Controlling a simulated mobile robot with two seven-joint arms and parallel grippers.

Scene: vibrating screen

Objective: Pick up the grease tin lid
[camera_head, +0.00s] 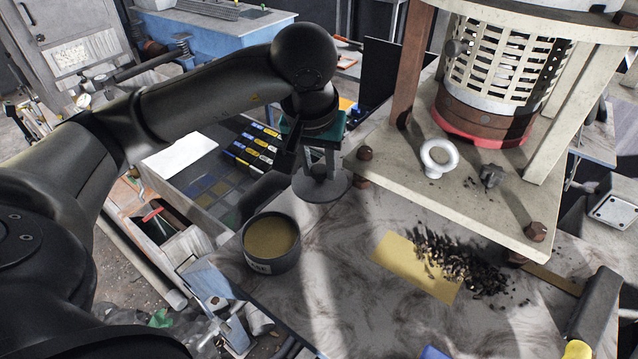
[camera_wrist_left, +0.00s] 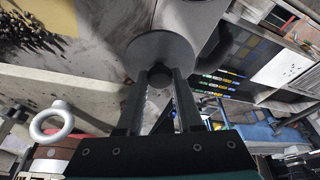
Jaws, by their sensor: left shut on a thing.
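The grease tin lid (camera_head: 322,188) is a flat dark grey disc with a small knob in its middle. My left gripper (camera_head: 320,170) points down and its fingers are closed on the knob. In the left wrist view the lid (camera_wrist_left: 160,46) lies just past the fingertips (camera_wrist_left: 160,76), with the dark knob between them. The open grease tin (camera_head: 271,243), black with a brownish-yellow filling, stands on the table left of and nearer than the lid. I cannot tell whether the lid touches the surface below. My right gripper is not in view.
The grey table (camera_head: 350,290) has clear room in front of the lid. A yellow sheet (camera_head: 420,267) with dark debris (camera_head: 462,262) lies to the right. The vibrating screen's base plate (camera_head: 480,200) with a ring bolt (camera_head: 439,157) stands close on the right.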

